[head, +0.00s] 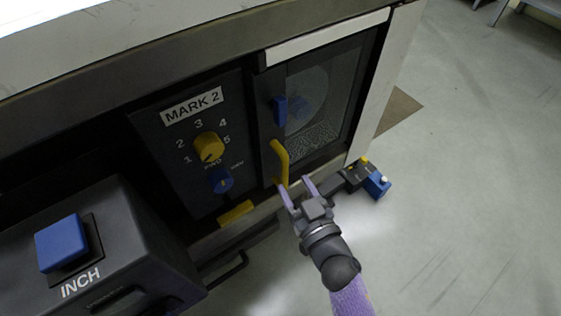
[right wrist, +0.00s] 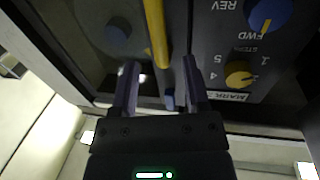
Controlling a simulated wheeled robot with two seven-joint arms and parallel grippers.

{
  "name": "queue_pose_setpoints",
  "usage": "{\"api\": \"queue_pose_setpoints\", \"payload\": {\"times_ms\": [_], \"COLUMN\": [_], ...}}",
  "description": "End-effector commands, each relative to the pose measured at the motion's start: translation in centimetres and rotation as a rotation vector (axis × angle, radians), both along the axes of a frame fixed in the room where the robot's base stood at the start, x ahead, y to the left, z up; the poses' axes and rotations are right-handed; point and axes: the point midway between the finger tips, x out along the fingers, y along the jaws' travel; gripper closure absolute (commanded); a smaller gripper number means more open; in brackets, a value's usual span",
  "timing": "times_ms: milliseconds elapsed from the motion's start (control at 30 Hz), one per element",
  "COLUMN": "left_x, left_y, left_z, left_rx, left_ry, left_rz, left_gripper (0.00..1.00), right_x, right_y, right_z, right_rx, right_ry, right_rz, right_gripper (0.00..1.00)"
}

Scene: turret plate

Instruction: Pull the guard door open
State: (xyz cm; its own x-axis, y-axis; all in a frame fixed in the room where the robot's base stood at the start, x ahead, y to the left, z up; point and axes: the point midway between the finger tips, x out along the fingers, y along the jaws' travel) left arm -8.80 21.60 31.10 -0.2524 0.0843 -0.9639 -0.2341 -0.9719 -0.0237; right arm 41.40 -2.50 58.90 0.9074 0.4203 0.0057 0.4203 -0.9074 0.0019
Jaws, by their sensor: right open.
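The guard door (head: 345,85) is a dark-framed panel with a clear window, and it looks shut in the machine front. Its yellow handle (head: 281,160) stands upright on the door's left side. My right gripper (head: 297,189) is open at the handle's lower end. In the right wrist view, the yellow handle (right wrist: 157,38) lies between the lines of the two spread fingers of my right gripper (right wrist: 159,62). I cannot tell whether either finger touches it. My left gripper is not in view.
Left of the door is a MARK 2 panel with a yellow dial (head: 208,147) and a blue knob (head: 220,180). A blue latch-like piece (head: 280,110) sits above the handle. An INCH button box (head: 105,245) juts out at lower left. Open floor lies to the right.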

Motion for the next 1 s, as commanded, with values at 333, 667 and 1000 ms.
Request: {"api": "queue_pose_setpoints", "payload": {"times_ms": [333, 667, 1000], "left_x": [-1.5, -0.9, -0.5], "left_y": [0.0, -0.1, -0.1], "left_z": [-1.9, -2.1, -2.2], "left_rx": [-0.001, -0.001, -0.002], "left_ry": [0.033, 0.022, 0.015], "left_rz": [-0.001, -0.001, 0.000], "left_gripper": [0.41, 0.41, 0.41], "right_x": [5.1, 5.4, 5.4], "right_y": [2.4, 2.5, 2.4], "right_z": [-0.3, -0.1, -0.2], "right_rx": [-0.003, -0.002, -0.002], "right_ry": [0.003, 0.005, 0.005], "right_rz": [0.000, -0.002, -0.002], "right_gripper": [0.40, 0.49, 1.00]}}
